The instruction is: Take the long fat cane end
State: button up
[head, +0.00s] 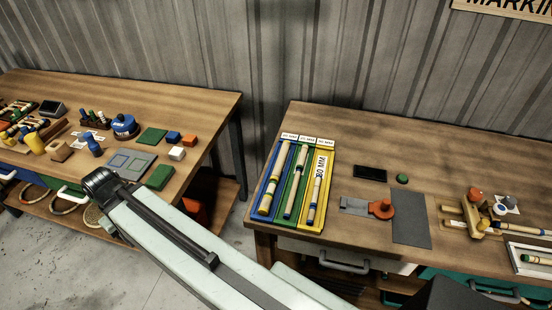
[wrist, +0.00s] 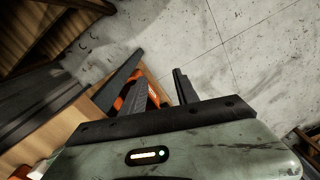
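A sorting tray (head: 322,226) with three coloured lanes lies at the left end of the right-hand bench. Pale cane pieces with coloured bands lie lengthwise in it. The left lane holds a thick-looking cane piece (head: 269,183), the middle lane a long one (head: 296,180), and the right lane a thinner one (head: 315,190). Which is the long fat cane end I cannot tell for sure. My arm reaches left across the head view, away from the tray; its fingers are not clear there. In the wrist view my gripper (wrist: 160,88) is open and empty, above the floor.
The right-hand bench (head: 400,125) also bears a black pad (head: 370,172), an orange knob tool (head: 382,208), a grey mat (head: 411,220) and a wooden jig (head: 478,215). The left-hand bench (head: 190,98) bears blocks and tools.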

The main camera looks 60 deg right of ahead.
jog(key=shift+a, duration=0.2)
jog(key=shift+o, duration=1.2)
jog(key=shift+a, duration=0.1)
jog(key=shift+o, duration=0.8)
notch_tip(320, 180, up, 9)
jog(key=w+d+p, duration=0.2)
jog(key=p, duration=0.6)
jog(key=shift+d+f+m+p, duration=0.15)
jog(key=shift+d+m+p, duration=0.15)
jog(key=shift+p, duration=0.05)
jog(key=d+r+m+p, duration=0.1)
jog(key=d+r+p, duration=0.3)
jog(key=d, duration=0.3)
jog(key=m, duration=1.3)
send_over(282, 156)
jog(key=shift+s+d+f+b, duration=0.1)
jog(key=shift+d+f+b, duration=0.25)
jog(key=shift+f+b, duration=0.05)
jog(key=shift+s, duration=0.1)
notch_tip(282, 156, down, 3)
jog(key=b, duration=0.2)
jog(key=shift+r+b, duration=0.1)
jog(key=shift+b, duration=0.25)
jog(key=f+b, duration=0.5)
jog(key=shift+w+a+f, duration=0.2)
jog(key=shift+a, duration=0.2)
jog(key=shift+r, duration=0.2)
grip_shut()
